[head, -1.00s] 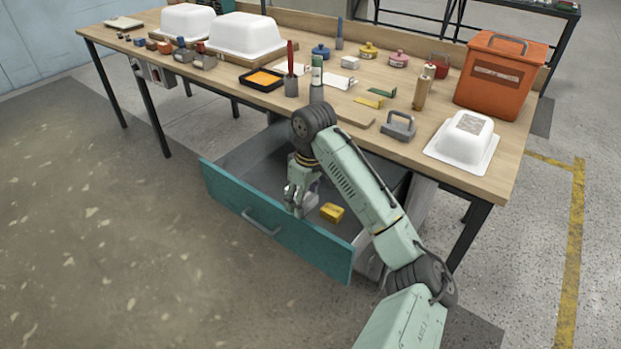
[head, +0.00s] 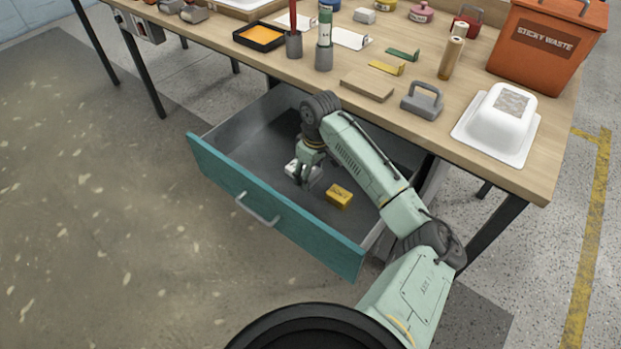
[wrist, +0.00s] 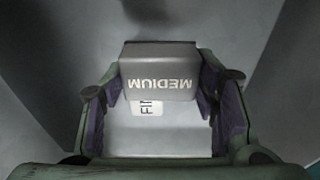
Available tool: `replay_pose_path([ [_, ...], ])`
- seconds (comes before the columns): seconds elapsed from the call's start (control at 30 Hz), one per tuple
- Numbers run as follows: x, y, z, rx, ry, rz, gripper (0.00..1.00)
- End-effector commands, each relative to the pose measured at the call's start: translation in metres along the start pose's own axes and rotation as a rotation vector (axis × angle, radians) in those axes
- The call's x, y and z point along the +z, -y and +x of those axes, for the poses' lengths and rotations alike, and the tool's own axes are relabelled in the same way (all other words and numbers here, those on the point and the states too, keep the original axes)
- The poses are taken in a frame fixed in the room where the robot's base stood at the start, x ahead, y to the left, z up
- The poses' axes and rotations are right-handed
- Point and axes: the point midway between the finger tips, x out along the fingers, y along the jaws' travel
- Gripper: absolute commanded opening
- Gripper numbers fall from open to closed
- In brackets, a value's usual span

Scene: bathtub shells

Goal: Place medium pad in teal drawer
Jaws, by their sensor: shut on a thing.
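The medium pad (wrist: 160,84), a grey block lettered "MEDIUM", is between the fingers of my gripper (wrist: 160,105) in the wrist view. My gripper is shut on it. A pale surface (wrist: 165,135) with a partly hidden label starting "FI" shows just by the pad; I cannot tell whether they touch. In the head view my gripper (head: 303,180) points down inside the open teal drawer (head: 275,222), with a pale block (head: 315,174) around its fingers. The fingers hide part of it, and I cannot tell whether the pad rests on the drawer floor.
A yellow block (head: 339,195) lies in the drawer, right of my gripper. The workbench (head: 480,165) above holds a grey handled tool (head: 422,102), a white tub shell (head: 497,120) and an orange waste bin (head: 548,45). Drawer floor to the left is clear.

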Motion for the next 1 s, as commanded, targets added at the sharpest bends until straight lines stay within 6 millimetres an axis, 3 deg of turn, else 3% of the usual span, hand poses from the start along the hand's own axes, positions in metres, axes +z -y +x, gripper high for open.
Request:
replay_pose_path([
  [0.33, 0.005, 0.0, 0.037, 0.0, 0.001, 0.0, 0.28],
  [0.53, 0.005, 0.0, 0.04, 0.001, 0.0, -0.001, 0.28],
  [0.57, 0.005, 0.0, 0.041, 0.001, 0.0, -0.001, 0.56],
  [0.83, 0.005, 0.0, 0.04, 0.0, 0.0, -0.001, 0.74],
  [1.0, 0.005, 0.0, 0.04, 0.0, 0.0, -0.001, 0.74],
])
